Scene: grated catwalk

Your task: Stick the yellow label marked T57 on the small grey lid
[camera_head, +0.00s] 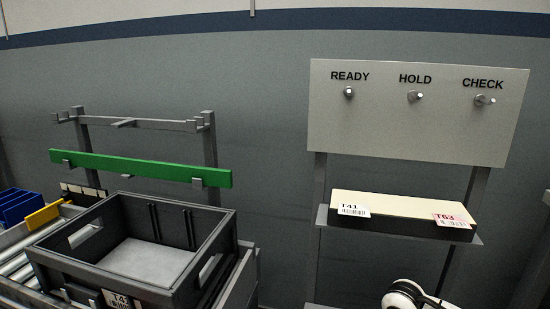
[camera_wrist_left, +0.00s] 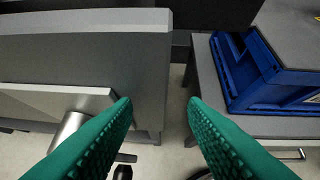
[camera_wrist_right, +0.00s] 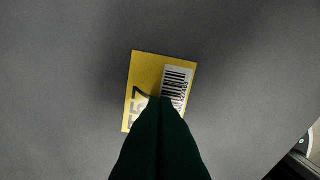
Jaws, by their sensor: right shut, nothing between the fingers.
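The yellow label (camera_wrist_right: 149,72) shows in the right wrist view, flat against a wide plain grey surface (camera_wrist_right: 70,70). It carries a barcode and the marking T57, partly hidden by my gripper. My right gripper (camera_wrist_right: 160,101) is shut, with its fingertips in front of the label's lower middle; I cannot tell whether they touch it. I cannot tell whether this grey surface is the small grey lid. My left gripper (camera_wrist_left: 160,101) is open and empty above a gap between furniture.
A dark crate (camera_head: 222,237) stands on a roller conveyor at left, below a green bar (camera_head: 140,168). A shelf (camera_head: 398,230) holds a cream-topped block with labels T41 and T63. A blue crate (camera_wrist_left: 262,75) and grey panel (camera_wrist_left: 90,50) flank my left gripper.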

